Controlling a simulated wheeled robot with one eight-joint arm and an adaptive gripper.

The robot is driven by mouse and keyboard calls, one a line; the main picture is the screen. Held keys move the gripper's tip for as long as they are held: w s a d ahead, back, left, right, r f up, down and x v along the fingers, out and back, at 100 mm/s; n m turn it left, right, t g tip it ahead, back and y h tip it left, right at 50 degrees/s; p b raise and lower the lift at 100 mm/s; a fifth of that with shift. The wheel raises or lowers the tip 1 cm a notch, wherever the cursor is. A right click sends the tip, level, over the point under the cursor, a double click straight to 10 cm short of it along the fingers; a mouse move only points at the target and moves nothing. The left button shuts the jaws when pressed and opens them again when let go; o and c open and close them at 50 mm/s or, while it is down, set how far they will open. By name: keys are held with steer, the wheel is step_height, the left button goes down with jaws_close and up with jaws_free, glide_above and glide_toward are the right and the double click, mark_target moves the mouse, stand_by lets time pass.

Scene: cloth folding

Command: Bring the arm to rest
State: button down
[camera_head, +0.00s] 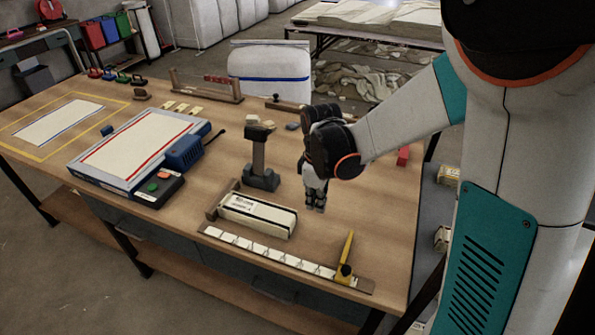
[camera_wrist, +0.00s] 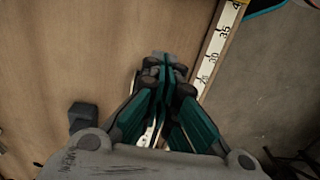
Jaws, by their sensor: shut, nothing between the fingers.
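My gripper (camera_head: 316,203) hangs over the right part of the wooden table (camera_head: 375,215), pointing down. It is shut and empty; its fingers meet in the wrist view (camera_wrist: 166,65). In the head view it is right of a dark-based stand (camera_head: 259,165) and above and right of a white folded bundle (camera_head: 257,213). The gripper is apart from both. In the wrist view the fingers hide part of a ruler strip (camera_wrist: 213,55). My arm reaches in from the right.
The ruler strip (camera_head: 270,256) with a yellow upright piece (camera_head: 346,256) lies near the table's front edge. A white panel with a red border (camera_head: 135,148) and a button box (camera_head: 150,190) stand at left. Bare tabletop lies right of the gripper.

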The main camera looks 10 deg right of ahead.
steer(key=shift+r, duration=0.1)
steer(key=s+d+r+m+t, duration=0.1)
steer(key=s+r+m+t, duration=0.6)
steer(key=s+r, duration=0.8)
steer(key=m, duration=0.3)
steer(key=shift+s+m, duration=0.3)
steer(key=shift+m, duration=0.1)
